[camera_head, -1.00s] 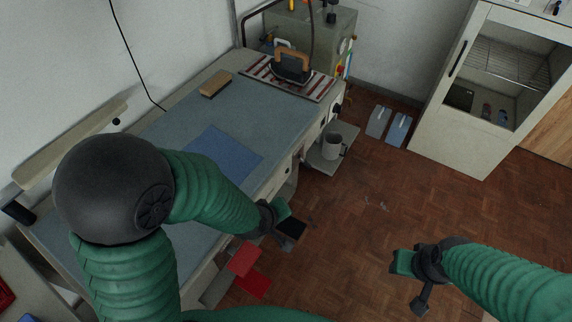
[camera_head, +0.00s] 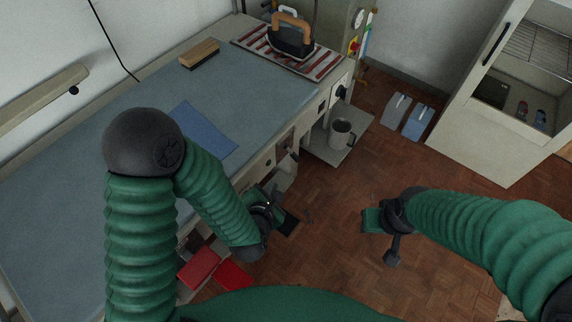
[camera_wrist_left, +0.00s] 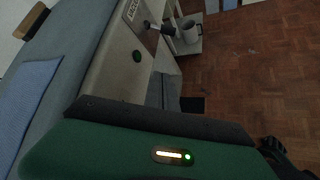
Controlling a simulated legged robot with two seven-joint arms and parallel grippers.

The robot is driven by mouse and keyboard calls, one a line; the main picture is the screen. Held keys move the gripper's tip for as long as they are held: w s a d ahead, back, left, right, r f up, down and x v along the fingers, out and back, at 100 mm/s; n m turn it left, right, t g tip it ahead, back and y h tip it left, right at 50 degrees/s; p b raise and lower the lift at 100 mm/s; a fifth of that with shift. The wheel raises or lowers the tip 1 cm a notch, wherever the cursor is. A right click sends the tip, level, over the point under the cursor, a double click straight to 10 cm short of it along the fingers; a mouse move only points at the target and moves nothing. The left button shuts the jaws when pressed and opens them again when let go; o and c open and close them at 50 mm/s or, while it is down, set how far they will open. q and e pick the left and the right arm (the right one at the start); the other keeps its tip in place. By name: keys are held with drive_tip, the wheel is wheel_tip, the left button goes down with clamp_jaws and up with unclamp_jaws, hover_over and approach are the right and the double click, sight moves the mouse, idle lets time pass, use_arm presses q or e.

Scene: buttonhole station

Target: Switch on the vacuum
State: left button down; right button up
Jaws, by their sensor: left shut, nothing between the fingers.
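The ironing table (camera_head: 255,105) has a front edge with several controls. A dark round knob (camera_head: 341,91) sits at its right end. My left gripper (camera_head: 277,209) is shut and empty, below and in front of the table's front edge, apart from the controls. My right gripper (camera_head: 379,224) is over the floor to the right; its fingers are unclear.
An iron (camera_head: 291,38) stands on a striped rest, near a wooden brush (camera_head: 199,53) and blue cloth (camera_head: 203,133). A mug (camera_head: 341,134) stands on a low shelf. Floor between is clear.

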sight(293, 155)
use_arm(q)
drive_tip(key=w+d+f+b, duration=0.1)
drive_tip(key=w+d+b, duration=0.1)
drive_tip(key=w, duration=0.3)
drive_tip(key=w+d+f+b, duration=0.2)
drive_tip(key=w, duration=0.3)
drive_tip(key=shift+d+f+b, duration=0.3)
drive_tip(key=shift+b, duration=0.05)
drive_tip(key=shift+w+a, duration=0.1)
drive_tip(key=shift+a, duration=0.15)
drive_tip(key=shift+r, duration=0.1)
drive_tip(key=shift+d, duration=0.2)
